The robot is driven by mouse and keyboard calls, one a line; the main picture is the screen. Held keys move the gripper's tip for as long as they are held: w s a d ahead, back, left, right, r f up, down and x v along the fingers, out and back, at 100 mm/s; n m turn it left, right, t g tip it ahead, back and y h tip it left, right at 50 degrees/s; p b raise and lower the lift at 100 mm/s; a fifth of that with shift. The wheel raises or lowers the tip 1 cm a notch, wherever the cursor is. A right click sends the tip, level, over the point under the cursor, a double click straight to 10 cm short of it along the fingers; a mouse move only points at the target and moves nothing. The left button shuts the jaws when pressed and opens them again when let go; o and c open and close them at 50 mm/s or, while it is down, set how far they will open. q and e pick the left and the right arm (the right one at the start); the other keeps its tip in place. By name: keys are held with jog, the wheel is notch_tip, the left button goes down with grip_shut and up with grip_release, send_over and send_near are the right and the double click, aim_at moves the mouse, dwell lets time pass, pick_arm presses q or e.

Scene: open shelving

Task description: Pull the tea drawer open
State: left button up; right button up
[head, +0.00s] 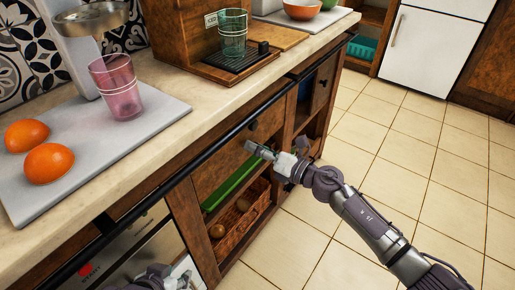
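A wooden drawer front (225,151) with a dark round knob (252,126) is set under the countertop; it looks shut. I cannot tell from any label whether it is the tea drawer. My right gripper (277,146) is in front of the cabinet, a little below and right of the knob. Its fingers look spread apart with nothing between them, and I cannot tell if it touches the front. My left gripper (163,278) is at the bottom edge, mostly cut off, and its fingers cannot be made out.
A dark rail (150,197) runs along the counter's front edge. A green tray (230,186) and a basket (243,220) sit on the open shelves below. A pink glass (117,88) and oranges (48,163) rest on a grey board. The tiled floor at right is clear.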

grip_shut()
jog(key=shift+s+d, duration=0.1)
